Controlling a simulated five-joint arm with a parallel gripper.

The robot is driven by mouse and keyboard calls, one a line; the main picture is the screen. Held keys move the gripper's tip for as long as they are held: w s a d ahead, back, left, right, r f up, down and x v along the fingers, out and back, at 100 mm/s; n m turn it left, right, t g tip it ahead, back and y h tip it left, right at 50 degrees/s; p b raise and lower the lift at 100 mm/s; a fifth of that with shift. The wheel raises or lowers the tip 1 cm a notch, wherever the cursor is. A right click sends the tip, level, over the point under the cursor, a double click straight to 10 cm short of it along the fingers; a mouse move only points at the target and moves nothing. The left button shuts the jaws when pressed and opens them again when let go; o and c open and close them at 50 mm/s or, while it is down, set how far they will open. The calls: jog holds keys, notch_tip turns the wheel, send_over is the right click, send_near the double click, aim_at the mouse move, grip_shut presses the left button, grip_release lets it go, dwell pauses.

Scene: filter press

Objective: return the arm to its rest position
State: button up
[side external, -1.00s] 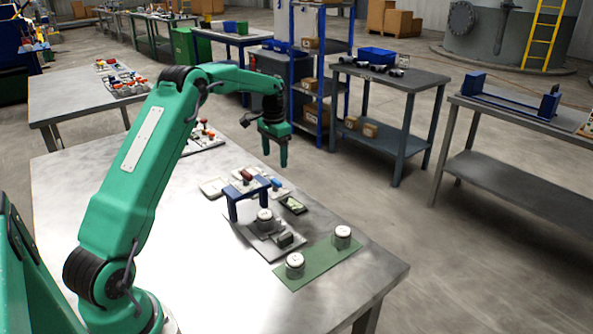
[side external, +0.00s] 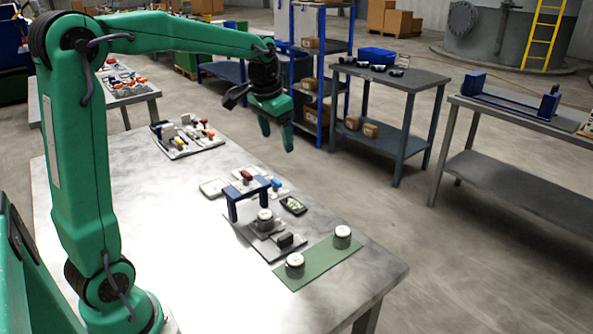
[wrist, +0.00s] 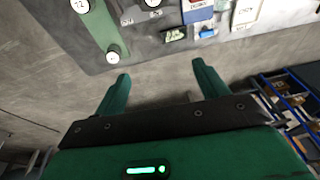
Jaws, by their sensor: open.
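My gripper (side external: 277,142) is raised high above the far side of the metal table (side external: 85,215), open and empty. In the wrist view its two green fingers (wrist: 160,82) are spread apart with nothing between them. Below it stands a blue press frame (side external: 250,190) on a grey plate. A round filter piece with a white top (side external: 265,217) sits on that plate by the frame. Two more such pieces, one near (side external: 295,262) and one far (side external: 342,233), stand on a green mat (side external: 311,272).
A tray of small parts (side external: 187,138) lies at the table's far left edge. A blue shelf rack (side external: 318,60) and a grey side table (side external: 400,75) with a blue bin (side external: 377,55) stand beyond. The near left of the tabletop is clear.

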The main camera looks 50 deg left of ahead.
jog(key=s+d+t, duration=0.1)
jog(key=s+d, duration=0.4)
jog(key=s, duration=0.5)
jog(key=s+d+f+t, duration=0.1)
jog(key=s+d+t, duration=0.1)
jog(key=s+d, duration=0.4)
jog(key=shift+s+d+f+h, duration=0.2)
jog(key=shift+s+h, duration=0.1)
jog(key=shift+s, duration=1.9)
